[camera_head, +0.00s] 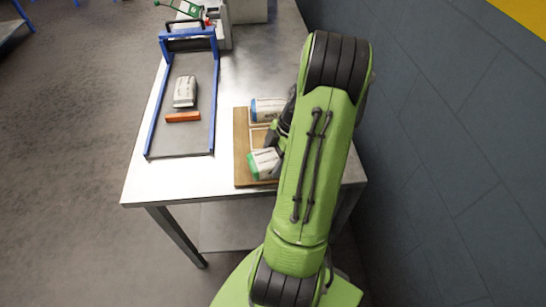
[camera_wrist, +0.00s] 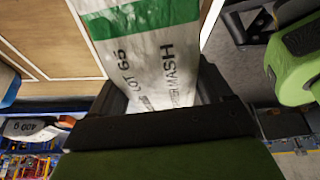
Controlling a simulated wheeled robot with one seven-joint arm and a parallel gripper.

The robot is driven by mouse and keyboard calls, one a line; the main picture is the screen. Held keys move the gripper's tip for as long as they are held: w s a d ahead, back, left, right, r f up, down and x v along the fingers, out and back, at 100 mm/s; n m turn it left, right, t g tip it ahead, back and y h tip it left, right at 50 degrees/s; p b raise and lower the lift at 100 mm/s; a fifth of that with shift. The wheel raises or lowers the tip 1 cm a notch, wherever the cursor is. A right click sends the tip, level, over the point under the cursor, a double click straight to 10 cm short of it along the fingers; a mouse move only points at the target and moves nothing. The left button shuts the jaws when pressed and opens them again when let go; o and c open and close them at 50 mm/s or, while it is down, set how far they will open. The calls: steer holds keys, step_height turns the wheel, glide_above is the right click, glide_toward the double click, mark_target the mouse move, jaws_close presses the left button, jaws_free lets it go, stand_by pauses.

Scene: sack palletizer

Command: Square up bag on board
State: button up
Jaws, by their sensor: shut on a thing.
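A wooden board (camera_head: 241,145) lies on the metal table. A white bag with a green band (camera_head: 264,163) is at the board's near end, turned at an angle to the board's edges. My gripper (camera_head: 274,143) is shut on this bag. In the wrist view the green-banded bag (camera_wrist: 150,55) runs between the fingers, with "LOT 65" and "MASH" printed on it. A white bag with a blue band (camera_head: 267,108) lies at the board's far end. My arm hides the board's right side. Whether the green-banded bag touches the board is unclear.
Left of the board is a blue-framed tray (camera_head: 184,146) with a white bag (camera_head: 185,91) and an orange bar (camera_head: 183,117) on it. A grey device with a green handle stands at the far end of the table (camera_head: 142,190). A dark wall (camera_head: 440,130) runs along the right.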

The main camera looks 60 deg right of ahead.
steer(key=shift+f, duration=0.45)
steer(key=shift+s+d+m+t+h+b, duration=0.15)
steer(key=shift+s+d+m+t, duration=0.05)
steer(key=shift+d+m, duration=0.45)
steer(key=shift+s+d+m+t+h+b, duration=0.2)
steer(key=shift+d+m, duration=0.2)
steer(key=shift+m, duration=0.35)
steer(key=o, duration=1.3)
steer(key=p+v, duration=0.5)
steer(key=v, duration=1.1)
